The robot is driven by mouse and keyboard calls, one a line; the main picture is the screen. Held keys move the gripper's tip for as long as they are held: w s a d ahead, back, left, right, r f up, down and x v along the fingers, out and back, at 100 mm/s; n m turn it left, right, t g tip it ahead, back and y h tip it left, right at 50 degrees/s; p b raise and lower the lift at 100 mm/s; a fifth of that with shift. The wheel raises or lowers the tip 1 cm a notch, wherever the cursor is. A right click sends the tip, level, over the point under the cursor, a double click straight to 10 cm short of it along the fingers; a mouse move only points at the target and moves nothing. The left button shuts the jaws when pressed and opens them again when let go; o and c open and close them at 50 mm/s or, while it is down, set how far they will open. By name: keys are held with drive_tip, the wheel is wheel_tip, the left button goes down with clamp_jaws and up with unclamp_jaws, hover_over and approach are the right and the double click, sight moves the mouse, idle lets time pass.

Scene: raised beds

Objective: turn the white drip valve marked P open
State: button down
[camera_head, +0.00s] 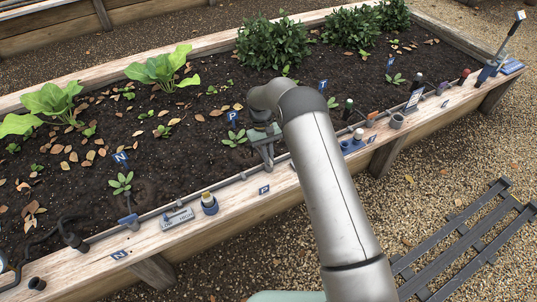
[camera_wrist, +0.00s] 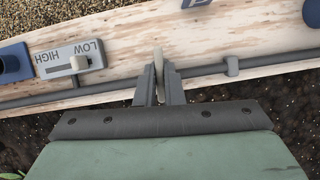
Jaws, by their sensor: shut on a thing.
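The white drip valve's pale handle (camera_wrist: 158,62) stands between the fingers of my gripper (camera_wrist: 159,82) in the wrist view. The fingers are shut on it, one on each side, and its visible part lies roughly across the grey drip pipe (camera_wrist: 100,96). The valve's body is hidden behind the fingers. In the head view my gripper (camera_head: 267,160) is over the pipe near the P label (camera_head: 264,189) on the bed's front board; the valve cannot be made out there. A blue P marker (camera_head: 234,116) stands in the soil behind.
Seedlings (camera_head: 121,183) grow close behind the pipe.

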drive_tip(key=shift+s+f+n+h, duration=0.15)
drive_tip(key=shift+n+h, duration=0.15)
drive_tip(key=shift+n, duration=0.4)
drive_tip(key=c, duration=1.5)
unclamp_jaws()
drive_tip(key=shift+c, duration=0.2)
drive_tip(key=p+v, duration=0.3)
drive_tip(key=v, duration=1.4)
drive_tip(key=shift+r, duration=0.3)
